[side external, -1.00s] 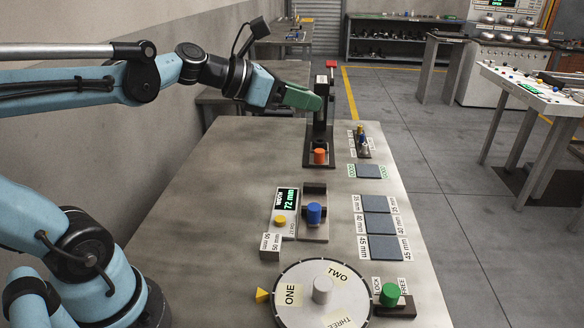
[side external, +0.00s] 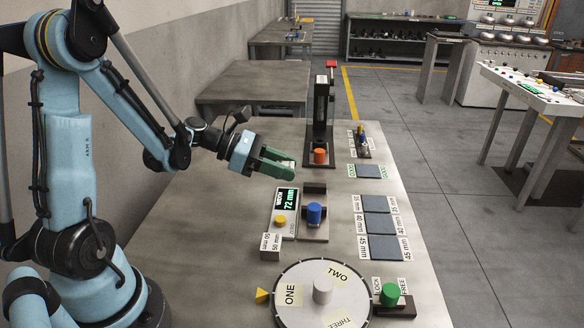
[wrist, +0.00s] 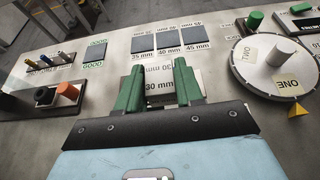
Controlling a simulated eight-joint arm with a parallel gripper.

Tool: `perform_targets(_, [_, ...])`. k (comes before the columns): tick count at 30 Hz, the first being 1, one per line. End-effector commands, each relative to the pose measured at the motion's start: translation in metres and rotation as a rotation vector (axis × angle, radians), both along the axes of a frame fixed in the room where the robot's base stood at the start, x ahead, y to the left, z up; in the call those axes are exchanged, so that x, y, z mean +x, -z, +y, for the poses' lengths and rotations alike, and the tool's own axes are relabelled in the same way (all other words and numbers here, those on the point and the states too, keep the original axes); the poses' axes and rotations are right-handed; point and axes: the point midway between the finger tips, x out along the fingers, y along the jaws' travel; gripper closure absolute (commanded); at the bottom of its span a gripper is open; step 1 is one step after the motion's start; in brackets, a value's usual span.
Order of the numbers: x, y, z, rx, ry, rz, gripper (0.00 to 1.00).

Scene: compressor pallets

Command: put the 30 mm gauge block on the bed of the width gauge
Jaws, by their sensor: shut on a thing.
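My gripper (side external: 279,163) has green fingers shut on the 30 mm gauge block (wrist: 160,87). Its 30 mm label shows between the fingers in the wrist view; the side view barely shows the block. The gripper is above the bench, behind and left of the width gauge (side external: 312,238) and apart from it. The gauge has a dark upright block, a blue knob (side external: 314,213) and a brown base. Beside it stands a display (side external: 286,199) reading 72 mm, with a yellow button. In the wrist view the gauge is hidden behind the gripper.
A 50 mm block (side external: 270,251) stands just in front of the display. A tall dark press (side external: 320,115) with an orange knob is behind. Dark pads (side external: 378,224) lie to the right. A round dial (side external: 300,300) and a green knob (side external: 389,294) are in front.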

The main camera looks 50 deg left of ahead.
Motion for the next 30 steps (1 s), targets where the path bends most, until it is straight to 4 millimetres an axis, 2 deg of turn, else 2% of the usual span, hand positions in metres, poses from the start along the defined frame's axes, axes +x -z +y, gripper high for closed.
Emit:
perform_targets(5, [-0.003,0.010,0.007,-0.001,0.018,-0.001,1.00])
perform_targets(22, [0.010,0.064,0.096,-0.001,0.016,-0.001,1.00])
perform_targets(25, [0.012,0.071,0.108,0.000,0.017,-0.001,1.00])
perform_targets(30, [0.012,0.077,0.116,-0.001,0.018,-0.001,1.00])
